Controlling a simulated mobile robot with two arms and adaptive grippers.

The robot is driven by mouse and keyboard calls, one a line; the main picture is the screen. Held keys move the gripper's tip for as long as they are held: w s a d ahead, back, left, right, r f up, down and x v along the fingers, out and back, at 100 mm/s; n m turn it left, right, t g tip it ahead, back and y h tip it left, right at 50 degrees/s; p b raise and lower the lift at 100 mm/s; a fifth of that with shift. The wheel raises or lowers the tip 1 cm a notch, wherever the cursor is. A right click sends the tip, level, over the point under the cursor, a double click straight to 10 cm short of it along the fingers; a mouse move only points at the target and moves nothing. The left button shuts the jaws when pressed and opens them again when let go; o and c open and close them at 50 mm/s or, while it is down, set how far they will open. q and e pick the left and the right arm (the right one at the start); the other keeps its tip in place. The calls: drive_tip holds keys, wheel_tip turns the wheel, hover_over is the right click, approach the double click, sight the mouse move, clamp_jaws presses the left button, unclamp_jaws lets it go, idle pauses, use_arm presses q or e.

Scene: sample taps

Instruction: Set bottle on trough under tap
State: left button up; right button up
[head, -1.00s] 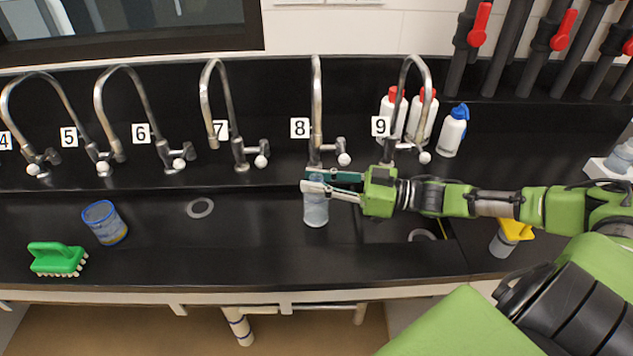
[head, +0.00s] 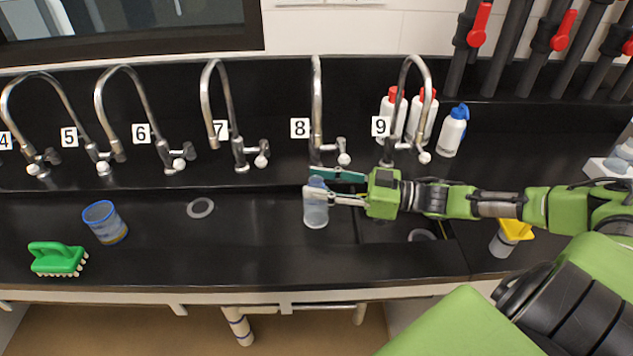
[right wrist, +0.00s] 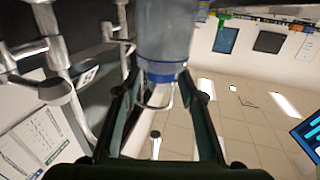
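A clear, bluish bottle (head: 316,212) stands upright in the black trough (head: 262,240), in front of and below tap 8 (head: 317,100). My right gripper (head: 325,186) reaches in from the right at the bottle's upper part. Its fingers are apart, one on the far side and one on the near side. The bottle also shows in the right wrist view (right wrist: 165,40), with a blue band near one end, between and beyond the fingertips (right wrist: 160,85). The fingers partly hide the bottle's top in the head view. My left gripper is out of view.
A blue-rimmed container (head: 105,222) and a green brush (head: 58,258) are at the left. A yellow-topped bottle (head: 503,242) is beside my right arm.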

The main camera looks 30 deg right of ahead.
drive_tip(key=v, duration=0.6)
drive_tip(key=shift+s+d+p, duration=0.25)
drive_tip(key=shift+s+p, duration=0.05)
drive_tip(key=shift+p, duration=0.15)
drive_tip(key=shift+w+a+r, duration=0.1)
